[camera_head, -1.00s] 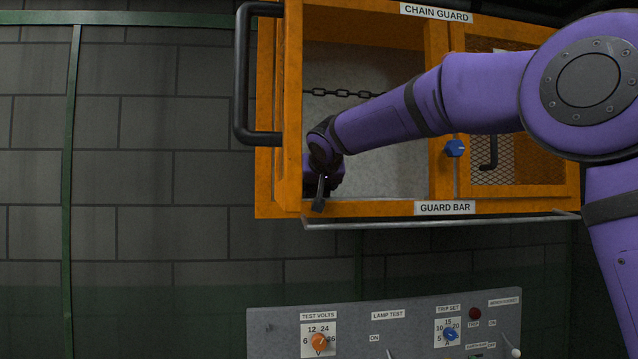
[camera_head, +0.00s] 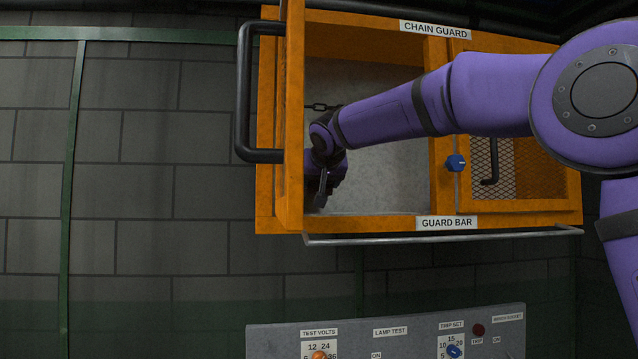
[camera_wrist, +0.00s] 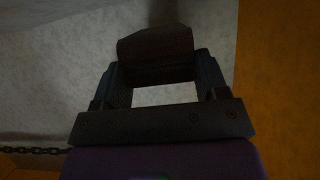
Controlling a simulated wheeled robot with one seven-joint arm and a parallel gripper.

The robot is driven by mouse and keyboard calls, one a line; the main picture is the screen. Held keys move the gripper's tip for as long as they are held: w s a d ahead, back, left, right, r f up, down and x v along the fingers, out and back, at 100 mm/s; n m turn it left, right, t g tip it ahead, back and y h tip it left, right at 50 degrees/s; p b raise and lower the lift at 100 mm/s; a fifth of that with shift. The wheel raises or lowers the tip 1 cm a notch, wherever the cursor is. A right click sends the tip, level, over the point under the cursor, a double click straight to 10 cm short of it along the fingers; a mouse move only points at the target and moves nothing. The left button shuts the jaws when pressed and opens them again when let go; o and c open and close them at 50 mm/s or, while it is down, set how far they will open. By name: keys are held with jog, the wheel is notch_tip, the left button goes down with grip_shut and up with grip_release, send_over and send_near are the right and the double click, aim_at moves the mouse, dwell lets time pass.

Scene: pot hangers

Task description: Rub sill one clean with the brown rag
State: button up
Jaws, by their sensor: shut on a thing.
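My gripper (camera_head: 321,190) reaches into the open left bay of the orange cabinet (camera_head: 370,222), low in its left corner beside the open door. In the wrist view my gripper (camera_wrist: 155,75) is shut on a dark brown piece, which looks like the brown rag (camera_wrist: 155,45). A pale grey surface lies behind and around the rag; whether they touch I cannot tell. No label for sill one is readable. The cabinet's lower front edge carries a GUARD BAR plate (camera_head: 447,223).
The open door (camera_head: 293,120) with its black handle (camera_head: 244,95) stands close left of my gripper. A chain (camera_head: 321,107) crosses the bay. A thin metal bar (camera_head: 400,238) runs below the cabinet. A mesh door (camera_head: 530,175) covers the right bay. A control panel (camera_head: 420,330) is lower down.

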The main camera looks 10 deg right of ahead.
jog(key=s, duration=1.8)
jog(key=shift+s, duration=0.25)
